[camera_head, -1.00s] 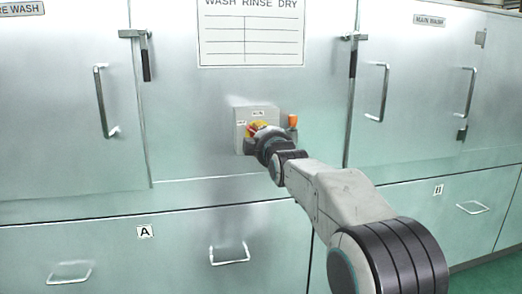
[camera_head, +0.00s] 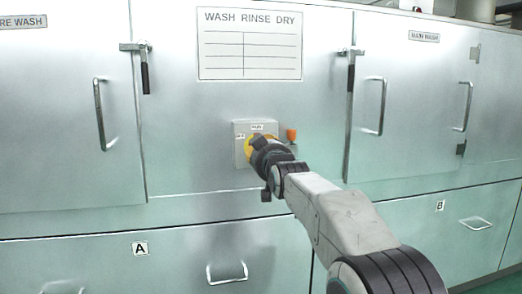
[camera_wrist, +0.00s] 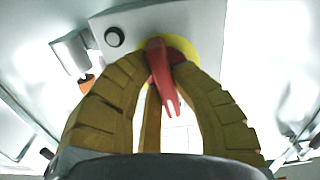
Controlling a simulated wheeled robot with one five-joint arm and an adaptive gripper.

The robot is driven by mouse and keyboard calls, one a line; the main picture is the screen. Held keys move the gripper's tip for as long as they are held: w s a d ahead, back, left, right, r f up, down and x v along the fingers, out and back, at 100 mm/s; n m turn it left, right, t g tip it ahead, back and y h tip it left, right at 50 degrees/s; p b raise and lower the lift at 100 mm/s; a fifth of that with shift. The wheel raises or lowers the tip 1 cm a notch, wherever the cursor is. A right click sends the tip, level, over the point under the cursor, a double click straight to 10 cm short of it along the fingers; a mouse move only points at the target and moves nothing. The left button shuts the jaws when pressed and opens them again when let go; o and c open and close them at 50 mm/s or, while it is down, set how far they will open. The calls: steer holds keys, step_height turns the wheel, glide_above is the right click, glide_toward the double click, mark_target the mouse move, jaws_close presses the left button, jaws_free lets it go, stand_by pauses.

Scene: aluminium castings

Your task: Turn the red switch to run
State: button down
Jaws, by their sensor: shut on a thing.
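The red switch handle (camera_wrist: 158,68) sits on a yellow disc (camera_wrist: 184,46) on a small grey box. In the wrist view it stands between the yellow fingers of my gripper (camera_wrist: 160,75), which are shut on it. A white mark shows on its lower end. In the head view my gripper (camera_head: 257,147) is at the front of the grey switch box (camera_head: 239,155), over the yellow disc (camera_head: 248,146), and hides the red handle. Small labels sit on the box's top and left; they are too small to read surely.
An orange knob (camera_head: 291,135) sticks out just right of the box. Doors with bar handles (camera_head: 99,115) and black latch levers (camera_head: 145,75) flank the panel. Drawer handles (camera_head: 227,272) lie below. A wash chart (camera_head: 250,62) hangs above.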

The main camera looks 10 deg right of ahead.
steer(key=shift+a+m, duration=0.1)
steer(key=shift+m, duration=0.5)
steer(key=c, duration=1.1)
jaws_free()
steer(key=shift+o, duration=0.2)
steer(key=s, duration=1.2)
steer(key=shift+f, duration=0.1)
